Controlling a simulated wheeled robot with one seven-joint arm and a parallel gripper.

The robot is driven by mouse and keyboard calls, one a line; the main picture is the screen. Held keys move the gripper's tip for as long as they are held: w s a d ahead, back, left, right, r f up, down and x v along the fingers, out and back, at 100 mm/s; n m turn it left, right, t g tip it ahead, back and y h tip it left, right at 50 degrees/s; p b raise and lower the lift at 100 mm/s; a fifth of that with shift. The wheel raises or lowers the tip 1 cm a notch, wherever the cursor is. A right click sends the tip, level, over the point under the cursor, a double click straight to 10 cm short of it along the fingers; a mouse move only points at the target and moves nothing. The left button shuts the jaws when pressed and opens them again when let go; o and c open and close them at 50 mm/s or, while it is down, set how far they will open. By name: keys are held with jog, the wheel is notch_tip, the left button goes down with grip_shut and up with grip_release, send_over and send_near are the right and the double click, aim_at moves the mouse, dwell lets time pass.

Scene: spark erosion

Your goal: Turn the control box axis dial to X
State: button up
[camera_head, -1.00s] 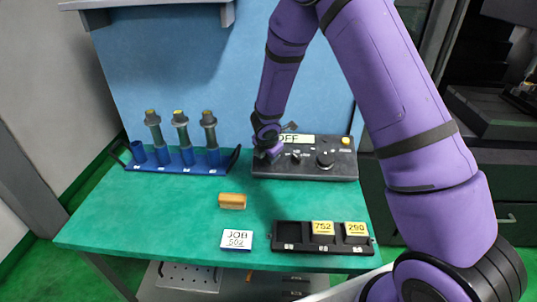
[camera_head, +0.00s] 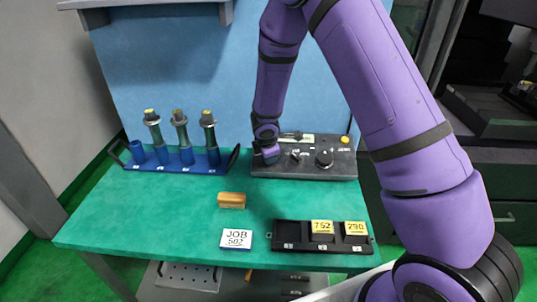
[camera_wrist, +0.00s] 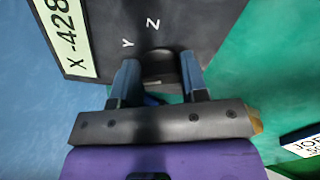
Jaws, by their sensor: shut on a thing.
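The dark control box (camera_head: 338,168) stands at the back right of the green bench; its labels Y and Z show in the wrist view (camera_wrist: 215,25). My gripper (camera_head: 268,158) is over the left end of the box. In the wrist view my gripper (camera_wrist: 158,68) has its two fingers on either side of the dark axis dial (camera_wrist: 163,68) and is shut on it. The fingers hide part of the dial, and I cannot tell where its pointer stands. The display (camera_wrist: 67,35) reads X -428, cut off by the frame edge.
A blue rack (camera_head: 180,164) with several upright holders stands left of the box. A wooden-topped block (camera_head: 231,200), a JOB 502 card (camera_head: 236,239) and a black tray (camera_head: 290,234) with two yellow tags lie in front.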

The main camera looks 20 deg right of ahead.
jog(key=o, duration=0.9)
jog(key=shift+r, duration=0.1)
jog(key=v, duration=1)
jog(key=shift+s+a+r, duration=0.1)
jog(key=shift+s+r, duration=0.05)
jog(key=shift+r, duration=0.15)
